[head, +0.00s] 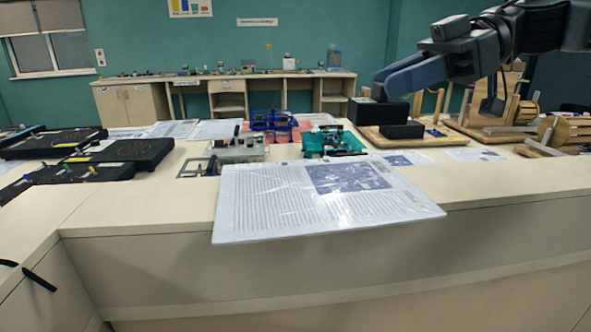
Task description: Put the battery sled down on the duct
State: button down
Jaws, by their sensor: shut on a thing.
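My gripper (380,92) comes in from the upper right in the head view, its blue-grey fingers pointing left and down. It is shut on the battery sled, which the fingers mostly hide. A black box (376,113) shows right under the fingertips, above the back of a wooden board. I cannot tell whether this box is the sled itself or the duct beneath it, nor whether it touches the board. A smaller black block (402,131) sits in front of it on the board.
The wooden board (432,139) lies on a cream table with more wooden models (565,133) to the right. A teal device (332,143) stands left of the board. A printed sheet (285,205) overhangs the front edge. Black panels (125,151) lie far left.

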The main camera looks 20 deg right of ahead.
jog(key=shift+w+a+f+p, duration=0.1)
jog(key=shift+w+a+f, duration=0.95)
jog(key=shift+a+f, duration=0.65)
jog(key=shift+w+a+f+p, duration=0.15)
jog(key=shift+w+a+f, duration=0.85)
jog(key=shift+a+f, duration=0.65)
jog(key=shift+w+a+f+p, duration=0.1)
jog(key=shift+w+a+f, duration=1.1)
jog(key=shift+f, duration=0.8)
jog(key=shift+s+a+f, duration=0.15)
jog(key=c, duration=0.8)
grip_release()
jog(key=shift+d+r, duration=0.2)
jog(key=shift+d, duration=0.05)
jog(key=v, duration=1.1)
jog(key=shift+s+d+b, duration=0.15)
jog(key=shift+d+b, duration=0.1)
jog(key=shift+b, duration=0.2)
jog(key=shift+r, duration=0.15)
